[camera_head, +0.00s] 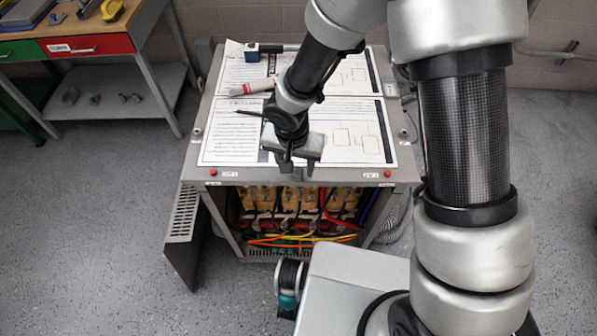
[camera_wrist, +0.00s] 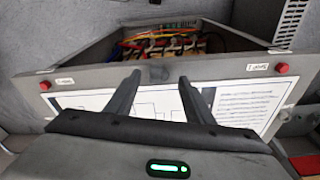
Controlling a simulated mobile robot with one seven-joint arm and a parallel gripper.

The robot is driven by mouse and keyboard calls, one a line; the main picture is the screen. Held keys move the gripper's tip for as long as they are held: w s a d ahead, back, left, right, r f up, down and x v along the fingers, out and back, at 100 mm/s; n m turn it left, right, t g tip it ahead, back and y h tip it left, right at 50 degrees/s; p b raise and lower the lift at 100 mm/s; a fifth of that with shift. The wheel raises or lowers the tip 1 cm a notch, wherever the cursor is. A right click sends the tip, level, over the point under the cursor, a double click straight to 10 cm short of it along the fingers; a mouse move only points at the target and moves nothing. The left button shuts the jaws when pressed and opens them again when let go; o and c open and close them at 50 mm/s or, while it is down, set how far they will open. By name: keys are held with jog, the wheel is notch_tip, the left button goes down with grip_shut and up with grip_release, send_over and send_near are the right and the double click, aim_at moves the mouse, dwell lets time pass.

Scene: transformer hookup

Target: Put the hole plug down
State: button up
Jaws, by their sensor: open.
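My gripper (camera_head: 298,165) is above the front edge of the cabinet top, pointing down. In the wrist view the two fingers (camera_wrist: 160,78) stand apart. A small dark roundish piece (camera_wrist: 158,73) shows between the fingertips at the cabinet's edge; it may be the hole plug, but I cannot tell for sure, nor whether it touches a finger. In the head view my gripper hides that spot. The cabinet top (camera_head: 200,178) carries printed diagram sheets (camera_head: 232,140).
Red buttons (camera_head: 213,172) (camera_head: 387,173) sit at the front corners of the top. The open front shows wiring (camera_head: 300,215); a vented panel (camera_head: 183,235) hangs open at left. A red-and-white tool (camera_head: 250,88) and a blue-ended tool (camera_head: 252,51) lie at the back. A workbench (camera_head: 90,45) stands far left.

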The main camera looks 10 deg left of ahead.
jog(key=shift+w+f, duration=0.1)
jog(key=shift+f, duration=0.5)
grip_shut()
